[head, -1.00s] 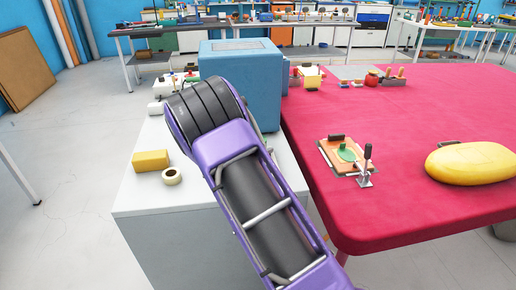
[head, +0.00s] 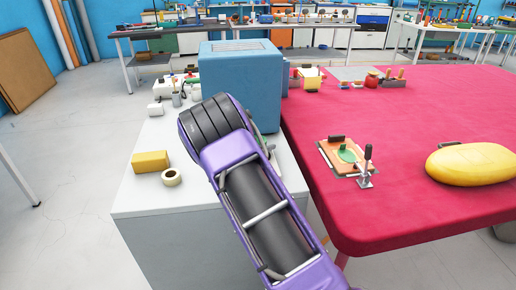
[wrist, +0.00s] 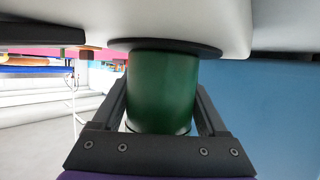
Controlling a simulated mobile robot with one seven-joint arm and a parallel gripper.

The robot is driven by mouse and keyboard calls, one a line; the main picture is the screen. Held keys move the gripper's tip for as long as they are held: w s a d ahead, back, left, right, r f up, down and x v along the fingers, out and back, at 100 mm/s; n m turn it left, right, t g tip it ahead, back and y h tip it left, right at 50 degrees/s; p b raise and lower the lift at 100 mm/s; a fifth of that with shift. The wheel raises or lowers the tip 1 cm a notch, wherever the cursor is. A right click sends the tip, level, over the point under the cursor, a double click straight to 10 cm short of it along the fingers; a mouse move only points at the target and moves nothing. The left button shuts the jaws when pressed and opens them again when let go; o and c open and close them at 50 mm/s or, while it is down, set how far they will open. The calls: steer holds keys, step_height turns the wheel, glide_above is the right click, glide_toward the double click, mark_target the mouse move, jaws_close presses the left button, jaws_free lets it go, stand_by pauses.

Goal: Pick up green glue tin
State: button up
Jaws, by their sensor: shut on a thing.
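The green glue tin (wrist: 162,92) is in the wrist view, between the two dark fingers of my gripper (wrist: 160,115). My gripper is shut on it, with a finger against each side. A dark round rim shows at the top of the tin in that view, against a pale surface. In the head view my purple and black arm hides the tin and the gripper fingers.
A blue box (head: 242,80) stands on the white cabinet (head: 150,195), behind my arm. A yellow block (head: 150,161) and a tape roll (head: 172,177) lie on its left. The red table (head: 410,110) at right bears a clamp board (head: 343,156) and a yellow inflatable (head: 468,163).

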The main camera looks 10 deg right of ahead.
jaws_close()
steer(key=shift+r, duration=0.1)
